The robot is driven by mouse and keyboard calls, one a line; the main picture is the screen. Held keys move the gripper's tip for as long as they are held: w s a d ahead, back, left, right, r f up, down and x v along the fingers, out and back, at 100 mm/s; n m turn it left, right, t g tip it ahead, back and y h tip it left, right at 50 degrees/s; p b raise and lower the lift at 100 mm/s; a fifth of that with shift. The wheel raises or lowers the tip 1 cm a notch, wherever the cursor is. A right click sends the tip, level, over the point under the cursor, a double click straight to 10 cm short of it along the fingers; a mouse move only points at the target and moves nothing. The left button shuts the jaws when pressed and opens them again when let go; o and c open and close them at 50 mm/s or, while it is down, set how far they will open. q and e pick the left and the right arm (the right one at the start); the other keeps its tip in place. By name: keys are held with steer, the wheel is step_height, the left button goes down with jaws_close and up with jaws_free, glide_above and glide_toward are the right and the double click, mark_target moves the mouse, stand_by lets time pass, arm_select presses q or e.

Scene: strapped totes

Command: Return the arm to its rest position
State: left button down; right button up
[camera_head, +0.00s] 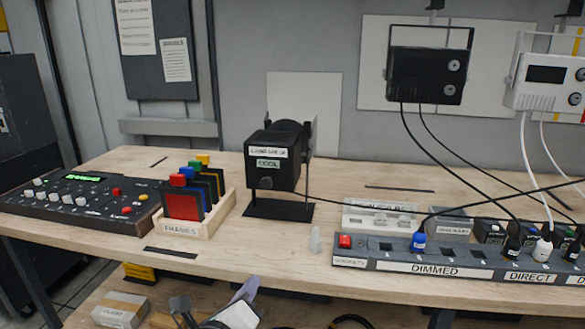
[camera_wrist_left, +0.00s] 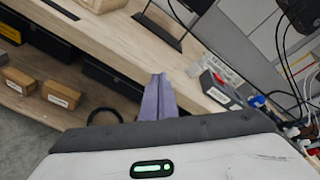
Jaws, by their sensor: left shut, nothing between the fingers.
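My left gripper (camera_head: 247,289) shows at the bottom of the head view, in front of the workbench's front edge. Its pale purple fingers are together with nothing between them. In the left wrist view the same fingers (camera_wrist_left: 158,98) point away from the wrist, with the bench edge and lower shelf behind them. The gripper appears apart from the bench and the things on it. Most of my left arm is below the head view's bottom edge. My right gripper is in neither view.
The wooden workbench (camera_head: 290,247) carries a control panel (camera_head: 80,207), a frames rack (camera_head: 190,229), a black lamp (camera_head: 275,165) and a socket strip (camera_head: 430,267) with plugs and cables. A small clear piece (camera_head: 316,240) stands near the front edge. Boxes (camera_wrist_left: 62,95) lie on the lower shelf.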

arm_select(q)
steer(key=s+a+f+n+g, duration=0.2)
steer(key=s+f+n+g, duration=0.1)
steer(key=s+f+n, duration=1)
steer(key=s+a+f+n+g, duration=0.3)
steer(key=s+f+n, duration=1)
steer(key=s, duration=0.3)
steer(key=shift+s+a+f+n, duration=0.25)
steer(key=shift+s+a+n, duration=0.1)
steer(key=shift+n, duration=0.35)
